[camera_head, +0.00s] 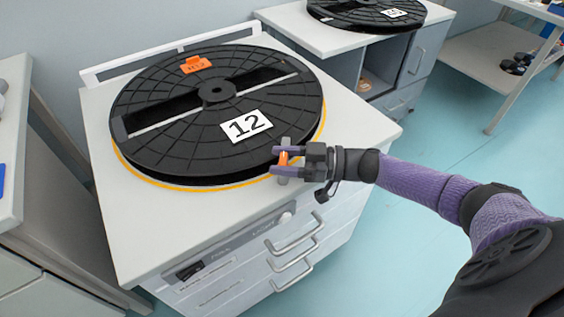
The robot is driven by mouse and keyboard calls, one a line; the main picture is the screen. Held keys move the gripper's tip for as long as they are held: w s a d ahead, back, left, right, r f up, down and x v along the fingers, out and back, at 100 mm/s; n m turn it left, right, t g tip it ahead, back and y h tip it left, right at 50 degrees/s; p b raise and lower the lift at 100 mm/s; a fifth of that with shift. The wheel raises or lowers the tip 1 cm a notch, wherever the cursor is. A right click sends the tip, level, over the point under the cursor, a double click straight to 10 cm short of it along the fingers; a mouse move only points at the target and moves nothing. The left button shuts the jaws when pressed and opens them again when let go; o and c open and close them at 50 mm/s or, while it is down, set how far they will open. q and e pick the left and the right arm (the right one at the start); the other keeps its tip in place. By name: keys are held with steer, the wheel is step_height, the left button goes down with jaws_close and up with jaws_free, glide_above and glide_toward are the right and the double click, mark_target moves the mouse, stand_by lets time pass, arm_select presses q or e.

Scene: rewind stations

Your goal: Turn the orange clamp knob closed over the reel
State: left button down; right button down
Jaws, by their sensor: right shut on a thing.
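A large black reel (180,151) with a white label "12" lies flat on the white cabinet station (150,235). An orange and yellow ring shows under its edge. The orange clamp knob (284,158) is at the reel's front right edge, on a small grey post, partly hidden by my fingers. My right gripper (280,161) comes in from the right and is shut on the knob, with one purple finger on either side. Whether the clamp overlaps the reel's rim cannot be told. My left gripper is not in view.
An orange tag (195,64) sits on the reel's far side. A second reel (362,12) lies on another cabinet behind. Drawer handles (295,258) stick out of the station's front. A white table (12,150) stands at the left. The floor at right is clear.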

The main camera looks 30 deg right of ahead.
stand_by(0.3)
steer(key=shift+c, duration=0.6)
jaws_free()
steer(key=v, duration=1)
steer(key=shift+p, duration=0.4)
steer(key=shift+w, duration=0.1)
